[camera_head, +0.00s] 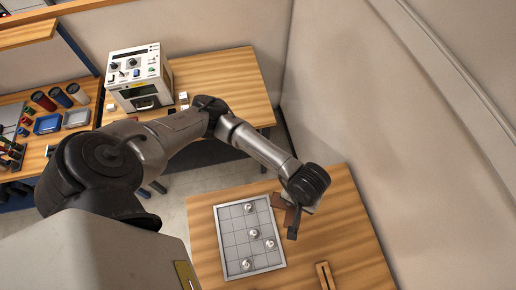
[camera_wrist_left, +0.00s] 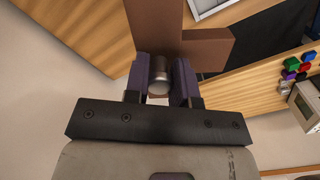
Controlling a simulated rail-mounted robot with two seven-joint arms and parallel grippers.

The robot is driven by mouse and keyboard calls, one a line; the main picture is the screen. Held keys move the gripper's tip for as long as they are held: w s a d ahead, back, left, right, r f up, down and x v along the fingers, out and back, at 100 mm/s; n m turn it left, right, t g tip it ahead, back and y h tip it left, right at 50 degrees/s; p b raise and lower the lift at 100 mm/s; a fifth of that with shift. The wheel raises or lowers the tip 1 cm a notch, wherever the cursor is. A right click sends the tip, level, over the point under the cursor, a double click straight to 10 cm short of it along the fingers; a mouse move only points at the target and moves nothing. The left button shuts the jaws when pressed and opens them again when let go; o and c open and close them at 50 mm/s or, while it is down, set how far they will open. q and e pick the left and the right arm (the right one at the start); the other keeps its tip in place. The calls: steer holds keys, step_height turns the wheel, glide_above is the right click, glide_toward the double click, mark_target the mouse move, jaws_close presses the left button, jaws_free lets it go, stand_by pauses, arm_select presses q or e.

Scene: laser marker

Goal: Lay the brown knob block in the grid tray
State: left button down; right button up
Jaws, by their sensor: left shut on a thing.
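The brown knob block (camera_wrist_left: 160,27) has a metal knob (camera_wrist_left: 158,76), and my left gripper (camera_wrist_left: 162,72) is shut on that knob, one purple finger on each side. In the head view part of the brown block (camera_head: 281,203) shows beside my left gripper (camera_head: 295,218), at the right edge of the grid tray (camera_head: 233,240). The block appears raised above the table, but its exact height is hard to tell. The tray is light grey with square cells and holds several small pieces with round pale tops. A tray corner (camera_wrist_left: 203,7) shows in the wrist view. My right gripper is not in view.
The tray lies on a wooden table (camera_head: 345,225), with a slotted wooden piece (camera_head: 325,276) at its front. A wall (camera_head: 400,130) rises close behind and to the right. A white machine (camera_head: 138,78) and a bench with jars (camera_head: 62,98) stand at the left.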

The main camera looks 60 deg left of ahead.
arm_select(q)
steer(key=s+d+f+n+b, duration=0.1)
steer(key=d+f+n+b, duration=0.45)
steer(key=f, duration=0.45)
steer(key=s+a+f+b, duration=0.1)
steer(key=s+a+f, duration=0.1)
steer(key=a, duration=0.1)
steer(key=s+a+f+b, duration=0.1)
steer(key=s+a+f, duration=0.1)
steer(key=a, duration=0.1)
steer(key=s+a+f, duration=0.2)
steer(key=a+f, duration=0.1)
steer(key=shift+s+a+b, duration=0.15)
steer(key=shift+s+b, duration=0.2)
steer(key=shift+b, duration=0.05)
steer(key=shift+f+b, duration=1.3)
steer(key=shift+f, duration=0.7)
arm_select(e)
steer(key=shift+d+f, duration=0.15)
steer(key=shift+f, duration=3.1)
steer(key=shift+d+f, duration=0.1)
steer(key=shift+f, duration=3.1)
arm_select(q)
steer(key=shift+f, duration=0.1)
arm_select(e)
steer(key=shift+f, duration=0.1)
